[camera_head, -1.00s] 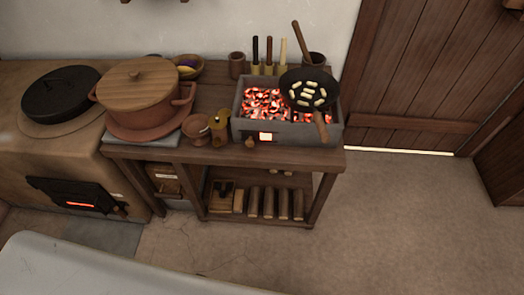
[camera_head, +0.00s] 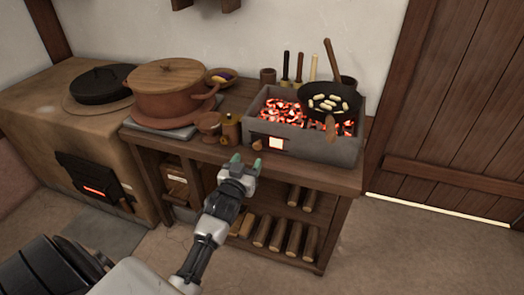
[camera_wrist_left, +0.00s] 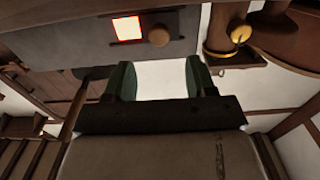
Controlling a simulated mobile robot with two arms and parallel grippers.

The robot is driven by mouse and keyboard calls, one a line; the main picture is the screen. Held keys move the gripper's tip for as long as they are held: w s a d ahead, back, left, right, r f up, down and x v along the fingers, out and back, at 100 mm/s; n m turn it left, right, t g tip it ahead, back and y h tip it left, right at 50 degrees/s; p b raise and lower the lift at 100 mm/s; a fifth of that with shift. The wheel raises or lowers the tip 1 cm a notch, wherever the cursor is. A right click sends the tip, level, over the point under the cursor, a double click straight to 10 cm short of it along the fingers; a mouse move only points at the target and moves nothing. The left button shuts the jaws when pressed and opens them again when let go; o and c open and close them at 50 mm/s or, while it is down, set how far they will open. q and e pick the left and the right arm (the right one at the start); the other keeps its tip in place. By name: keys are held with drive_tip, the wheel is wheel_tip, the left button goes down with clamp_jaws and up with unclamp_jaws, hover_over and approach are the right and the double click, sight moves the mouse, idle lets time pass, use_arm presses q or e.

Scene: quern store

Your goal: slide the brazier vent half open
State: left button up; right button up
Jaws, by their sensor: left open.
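The brazier (camera_head: 325,146) is a grey stone box of glowing coals on the wooden bench. A bright square vent opening (camera_head: 276,143) shows in its front wall, with a small round brown knob (camera_head: 257,144) just left of it. In the left wrist view the opening (camera_wrist_left: 128,29) and the knob (camera_wrist_left: 159,36) are near the top, beyond my fingertips. My left gripper (camera_head: 247,162) is open and empty, in front of the bench edge, just below the knob and apart from it. The wrist view shows its two green-tipped fingers (camera_wrist_left: 160,80) spread. My right gripper is out of view.
A pan (camera_head: 331,101) of pale pieces rests on the brazier's right side. A brass-coloured pot (camera_head: 230,128) and a clay cup (camera_head: 209,125) stand close left of the brazier. A lidded clay pot (camera_head: 168,83) stands further left. Logs (camera_head: 278,235) lie on the lower shelf.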

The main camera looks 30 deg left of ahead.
sight(257, 147)
use_arm(q)
drive_tip(key=b+x, duration=0.1)
drive_tip(key=x, duration=0.6)
drive_tip(key=shift+w+f, duration=0.1)
drive_tip(key=shift+w, duration=0.1)
drive_tip(key=shift+w+a+b, duration=0.15)
drive_tip(key=shift+w+b, duration=0.15)
drive_tip(key=shift+w, duration=0.25)
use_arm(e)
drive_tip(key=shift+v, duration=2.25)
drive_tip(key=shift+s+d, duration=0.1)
